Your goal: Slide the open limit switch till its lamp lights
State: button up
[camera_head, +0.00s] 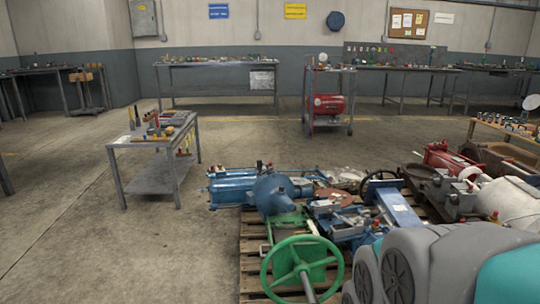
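I cannot pick out the limit switch or a lit lamp at this size. A wooden pallet (252,266) in front of me bears a lot of valve and actuator parts. On it lie a blue cylindrical actuator (231,192) with a cone-shaped housing (271,194), a green handwheel (300,245) and a blue flat-sided part (399,207). Small fittings between them are too small to tell apart. My gripper is not in view. My grey and teal arm links fill the lower right corner and hide part of the pallet lots.
A metal table (150,141) with tools stands at the left. A second lot at the right holds a red machine (445,158) and a white tank (507,200). A red compressor (328,107) on a cart and benches (215,65) line the back. The floor at the left is free.

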aim_at(343, 230)
jog(key=i+l, duration=0.25)
jog(key=i, duration=0.2)
jog(key=i+l, duration=0.2)
jog(key=i, duration=0.25)
jog(key=i+l, duration=0.25)
jog(key=i, duration=0.2)
jog(key=j, duration=0.2)
